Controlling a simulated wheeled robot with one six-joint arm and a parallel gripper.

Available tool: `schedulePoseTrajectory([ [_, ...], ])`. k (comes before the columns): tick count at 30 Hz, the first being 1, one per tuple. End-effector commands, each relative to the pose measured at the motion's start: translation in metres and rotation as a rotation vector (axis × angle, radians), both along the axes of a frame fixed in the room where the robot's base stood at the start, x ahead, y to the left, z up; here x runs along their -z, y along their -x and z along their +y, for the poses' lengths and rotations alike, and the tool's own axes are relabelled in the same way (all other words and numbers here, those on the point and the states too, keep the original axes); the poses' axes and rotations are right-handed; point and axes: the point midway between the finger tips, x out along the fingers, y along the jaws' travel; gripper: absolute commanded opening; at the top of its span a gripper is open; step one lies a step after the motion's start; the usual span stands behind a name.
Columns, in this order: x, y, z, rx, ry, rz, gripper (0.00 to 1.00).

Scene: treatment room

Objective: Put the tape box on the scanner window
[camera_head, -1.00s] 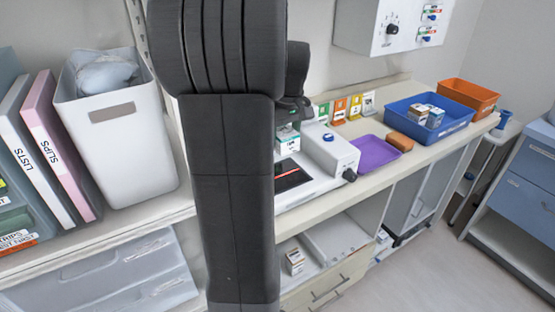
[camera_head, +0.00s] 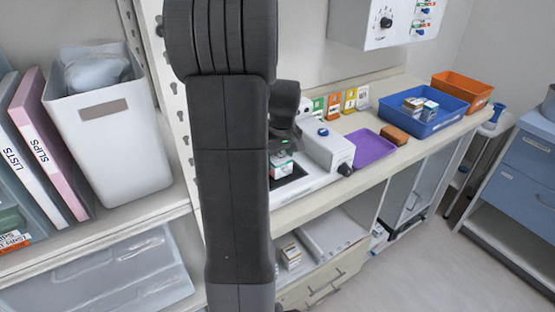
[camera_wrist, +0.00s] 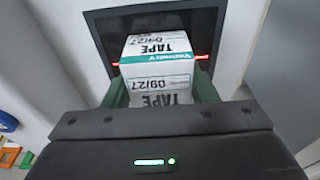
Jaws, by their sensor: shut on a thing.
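The tape box (camera_wrist: 158,58) is white with a green band and the words TAPE and 09/27. It is between the fingers of my gripper (camera_wrist: 160,90) in the wrist view, and my gripper is shut on it. The dark scanner window (camera_wrist: 112,27) with a red line lies behind the box in that view. In the head view the tape box (camera_head: 282,163) is low over the window (camera_head: 290,178), below my gripper (camera_head: 281,146). I cannot tell whether the box touches the window. My arm hides part of the scanner (camera_head: 328,147).
A purple tray (camera_head: 370,146), a brown block (camera_head: 394,135), a blue bin (camera_head: 438,122) with small boxes and an orange bin (camera_head: 463,89) stand right of the scanner. Coloured cards (camera_head: 335,103) stand behind it. A white bin (camera_head: 110,150) and binders (camera_head: 50,145) are left.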

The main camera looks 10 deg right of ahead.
Motion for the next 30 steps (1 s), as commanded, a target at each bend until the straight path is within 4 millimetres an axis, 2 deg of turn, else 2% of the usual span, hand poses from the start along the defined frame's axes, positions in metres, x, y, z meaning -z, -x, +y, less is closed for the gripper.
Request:
schedulePoseTrajectory([
  [5,0.004,0.000,0.000,0.000,0.000,0.000,0.28],
  [6,0.004,0.000,0.000,0.000,0.000,0.000,0.56],
  [9,0.003,0.000,0.000,0.000,0.000,0.000,0.74],
  [17,0.003,0.000,0.000,0.000,0.000,0.000,0.74],
  [21,-0.006,0.000,0.000,0.000,0.000,-0.002,0.74],
  [26,-0.035,0.004,-0.002,0.001,0.001,-0.006,0.74],
  [30,-0.066,0.009,-0.004,0.001,0.001,-0.006,0.74],
])
